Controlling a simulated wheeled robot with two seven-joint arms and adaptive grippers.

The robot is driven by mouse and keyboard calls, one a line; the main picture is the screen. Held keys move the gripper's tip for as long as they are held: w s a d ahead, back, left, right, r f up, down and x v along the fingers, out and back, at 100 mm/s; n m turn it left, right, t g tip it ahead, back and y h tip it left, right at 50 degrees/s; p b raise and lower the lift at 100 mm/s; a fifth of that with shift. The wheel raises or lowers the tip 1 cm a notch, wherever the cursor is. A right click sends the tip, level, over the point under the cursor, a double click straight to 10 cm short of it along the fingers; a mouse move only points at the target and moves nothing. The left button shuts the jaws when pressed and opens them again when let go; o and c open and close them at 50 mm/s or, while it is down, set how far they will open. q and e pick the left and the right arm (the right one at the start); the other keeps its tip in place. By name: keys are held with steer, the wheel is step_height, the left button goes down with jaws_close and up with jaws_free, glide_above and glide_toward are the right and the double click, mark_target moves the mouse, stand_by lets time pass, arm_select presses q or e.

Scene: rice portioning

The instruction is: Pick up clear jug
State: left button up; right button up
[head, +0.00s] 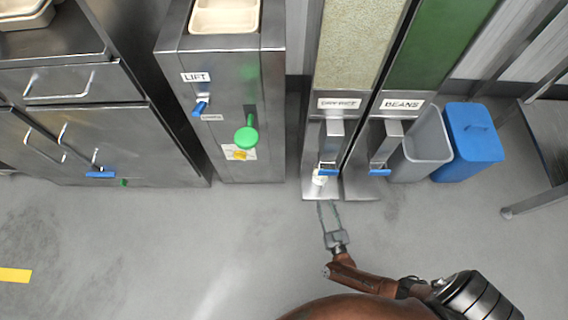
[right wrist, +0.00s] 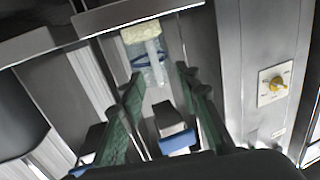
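The clear jug (right wrist: 147,62) shows in the right wrist view, under the dispenser, with pale contents at its top and a blue band. In the head view only a small whitish part of the jug (head: 319,178) shows beside the blue lever; the dispenser spout hides the rest. My right gripper (head: 328,204) reaches toward the dispenser base from the front. In the right wrist view its two green-padded fingers (right wrist: 160,80) are spread apart, with the jug beyond the tips and nothing held between them. My left gripper is not in view.
The rice dispenser (head: 345,60) and the green BEANS dispenser (head: 437,45) stand side by side, each with a blue lever. A grey bin (head: 424,150) and a blue bin (head: 473,143) stand right. The LIFT unit (head: 205,110) stands left. The front floor is clear.

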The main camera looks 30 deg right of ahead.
mark_target(322, 189)
steer(key=shift+b+x, duration=0.4)
steer(key=shift+x, duration=0.6)
steer(key=b+x, duration=0.1)
steer(key=x, duration=0.1)
steer(key=b+x, duration=0.1)
steer(key=x, duration=0.2)
steer(key=shift+w+d+f, duration=0.15)
steer(key=shift+d+f, duration=0.05)
steer(key=shift+d, duration=0.25)
steer(key=shift+w+d+r, duration=0.1)
steer(key=shift+w+r, duration=0.05)
steer(key=shift+w, duration=0.1)
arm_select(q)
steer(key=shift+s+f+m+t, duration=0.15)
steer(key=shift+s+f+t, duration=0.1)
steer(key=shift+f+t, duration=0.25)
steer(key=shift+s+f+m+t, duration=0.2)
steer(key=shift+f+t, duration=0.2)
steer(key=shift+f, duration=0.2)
arm_select(e)
jaws_close()
